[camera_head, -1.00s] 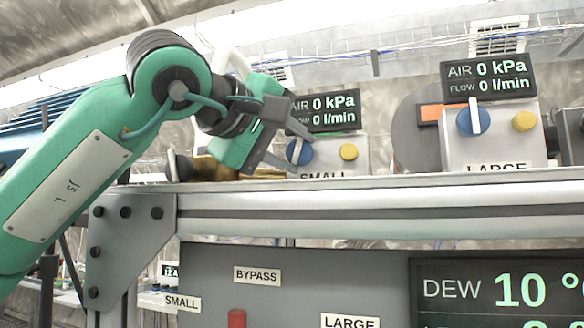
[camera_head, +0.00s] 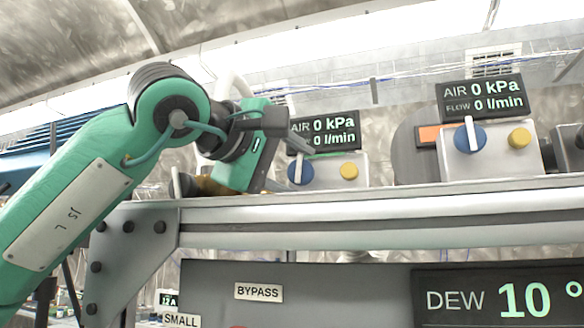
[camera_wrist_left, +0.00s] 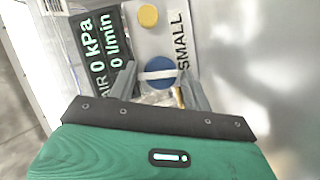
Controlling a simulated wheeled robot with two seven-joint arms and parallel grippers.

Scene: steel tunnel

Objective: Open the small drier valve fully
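The small drier valve is a round blue knob (camera_head: 300,173) with a pale bar handle, on a pale box labelled SMALL. It shows in the left wrist view (camera_wrist_left: 160,70), with the pale handle (camera_wrist_left: 158,75) across it. In the head view the handle stands roughly upright. My left gripper (camera_head: 303,167) is at the knob. In the left wrist view its two grey fingers (camera_wrist_left: 158,86) are apart, one on each side of the knob. I cannot tell whether they touch it. The display (camera_head: 325,132) above reads 0 kPa and 0 l/min. My right gripper is not in view.
A yellow knob (camera_head: 349,171) sits just right of the blue one. The large drier box (camera_head: 490,165) stands further right with its own blue knob (camera_head: 470,139) and display. A steel beam (camera_head: 380,215) runs below. A panel with a BYPASS label (camera_head: 258,291) is lower.

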